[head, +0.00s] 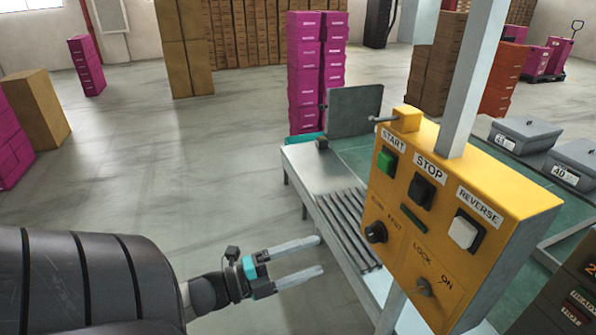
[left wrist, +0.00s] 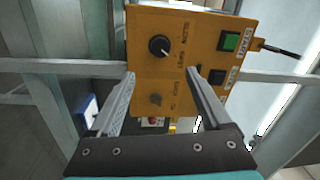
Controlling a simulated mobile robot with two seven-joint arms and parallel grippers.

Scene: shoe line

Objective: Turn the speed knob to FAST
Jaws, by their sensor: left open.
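The yellow control box (head: 440,210) hangs on a grey post at the right of the head view. Its black round speed knob (head: 376,232) is at the lower left of the face, below the SLOW and FAST lettering. In the left wrist view the speed knob (left wrist: 159,45) shows beyond the fingertips, between their lines; a small light mark is on it, but I cannot read its setting for certain. My left gripper (head: 320,255) is open and empty, left of the box and apart from the knob. It also shows in the left wrist view (left wrist: 162,73). My right gripper is not seen.
The box also bears a green START button (head: 387,161), a black STOP button (head: 421,191), a white REVERSE button (head: 464,232) and a LOCK/ON switch (head: 424,286). A roller conveyor (head: 343,222) runs behind the box. Open floor (head: 200,170) lies to the left.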

